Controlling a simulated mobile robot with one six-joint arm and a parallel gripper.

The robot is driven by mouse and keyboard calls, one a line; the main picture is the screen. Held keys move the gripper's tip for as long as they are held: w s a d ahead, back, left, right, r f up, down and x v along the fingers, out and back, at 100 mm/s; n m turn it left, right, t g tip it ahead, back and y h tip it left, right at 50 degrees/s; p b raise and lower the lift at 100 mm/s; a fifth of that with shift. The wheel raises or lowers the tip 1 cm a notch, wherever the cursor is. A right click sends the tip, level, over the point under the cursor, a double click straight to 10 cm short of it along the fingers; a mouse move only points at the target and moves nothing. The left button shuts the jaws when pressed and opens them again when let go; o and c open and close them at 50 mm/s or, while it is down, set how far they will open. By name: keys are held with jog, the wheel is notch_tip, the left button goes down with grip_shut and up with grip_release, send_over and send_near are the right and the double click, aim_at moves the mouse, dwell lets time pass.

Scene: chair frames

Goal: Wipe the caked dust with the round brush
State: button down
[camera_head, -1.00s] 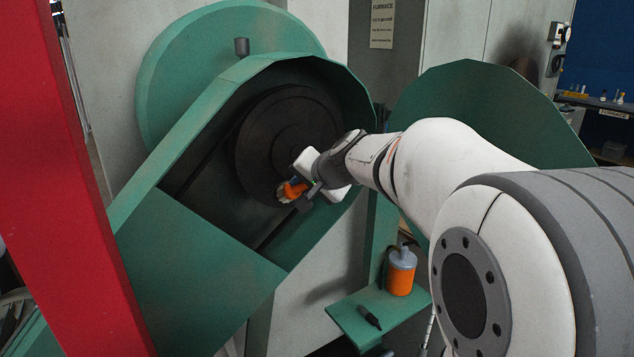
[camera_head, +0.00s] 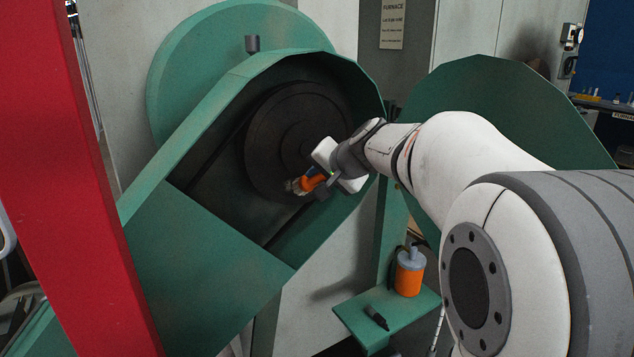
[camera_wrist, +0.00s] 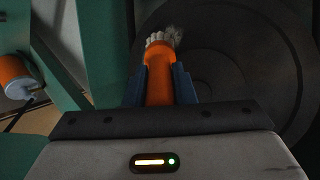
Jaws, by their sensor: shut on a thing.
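My gripper (camera_head: 322,178) is shut on the orange handle of the round brush (camera_head: 304,184), in front of the lower part of a dark pulley wheel (camera_head: 285,125) inside the green housing. In the wrist view, the brush (camera_wrist: 160,60) sits between the two blue-grey fingers, with its pale bristles pointing at the dark wheel (camera_wrist: 225,50). The bristles look close to the wheel face; I cannot tell whether they touch it. I cannot make out the caked dust apart from the dark surface.
A green shelf (camera_head: 350,315) below right holds an orange bottle (camera_head: 409,275) and a small black object (camera_head: 376,318). A green guard (camera_head: 490,110) stands behind my arm. The housing rim (camera_head: 225,85) surrounds the wheel. A red post (camera_head: 70,180) stands at the left.

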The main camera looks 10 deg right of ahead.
jog(key=shift+w+d+b, duration=1.15)
jog(key=shift+w+d, duration=0.05)
jog(key=shift+d, duration=2.65)
jog(key=shift+s+a+b, duration=0.15)
jog(key=shift+s+a, duration=0.2)
jog(key=shift+a, duration=0.8)
jog(key=shift+s+a+b, duration=0.15)
jog(key=shift+s+a, duration=0.2)
jog(key=shift+a, duration=0.85)
jog(key=shift+s+a+b, duration=0.15)
jog(key=shift+s+a, duration=0.2)
jog(key=shift+a, duration=0.8)
jog(key=a, duration=0.1)
jog(key=s+a, duration=0.1)
jog(key=a, duration=0.2)
jog(key=shift+s+a, duration=0.1)
jog(key=shift+s, duration=0.2)
jog(key=shift+s+f, duration=0.1)
jog(key=shift+s, duration=0.3)
jog(key=shift+s+d+b, duration=0.3)
jog(key=shift+s+b, duration=0.1)
jog(key=shift+s, duration=0.4)
jog(key=shift+s+d+b, duration=0.3)
jog(key=shift+s+b, duration=0.15)
jog(key=shift+s, duration=0.4)
jog(key=shift+s+d+b, duration=0.3)
jog(key=shift+s+b, duration=0.1)
jog(key=shift+s, duration=0.4)
